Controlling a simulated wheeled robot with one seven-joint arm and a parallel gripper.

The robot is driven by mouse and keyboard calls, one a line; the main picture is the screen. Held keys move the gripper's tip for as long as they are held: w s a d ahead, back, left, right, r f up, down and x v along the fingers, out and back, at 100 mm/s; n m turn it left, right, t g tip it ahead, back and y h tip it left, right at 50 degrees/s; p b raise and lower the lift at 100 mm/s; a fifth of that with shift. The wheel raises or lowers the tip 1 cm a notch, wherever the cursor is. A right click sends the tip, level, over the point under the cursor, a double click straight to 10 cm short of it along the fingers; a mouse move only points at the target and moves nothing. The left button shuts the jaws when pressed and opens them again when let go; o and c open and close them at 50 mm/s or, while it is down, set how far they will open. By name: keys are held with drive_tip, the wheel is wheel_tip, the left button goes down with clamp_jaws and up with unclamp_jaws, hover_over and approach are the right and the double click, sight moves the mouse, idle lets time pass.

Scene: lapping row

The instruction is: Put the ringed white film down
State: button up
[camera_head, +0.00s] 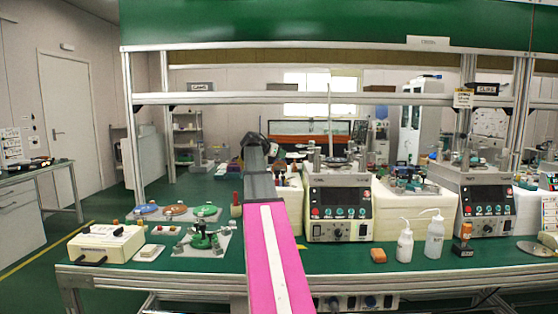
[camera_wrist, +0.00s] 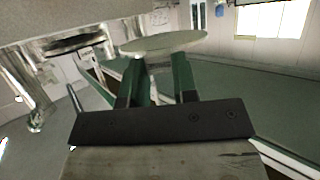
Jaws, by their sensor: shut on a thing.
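In the wrist view, my gripper (camera_wrist: 157,66) has its two green fingers closed on a thin, pale round disc, the white film (camera_wrist: 164,43). The film is seen almost edge-on, held out beyond the fingertips, and looks clear of any surface. I cannot make out its ring marking from this angle. In the head view, my arm reaches forward over the green bench (camera_head: 345,275), and the fingers and the film cannot be made out at its far end.
A lapping machine (camera_head: 338,208) stands right of my arm; a second (camera_head: 487,207) is further right. Metal parts (camera_wrist: 35,95) are close in the wrist view.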

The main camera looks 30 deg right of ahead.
drive_tip(key=shift+f, duration=1.05)
drive_tip(key=shift+f, duration=0.65)
drive_tip(key=o, duration=0.9)
drive_tip(key=shift+r, duration=0.15)
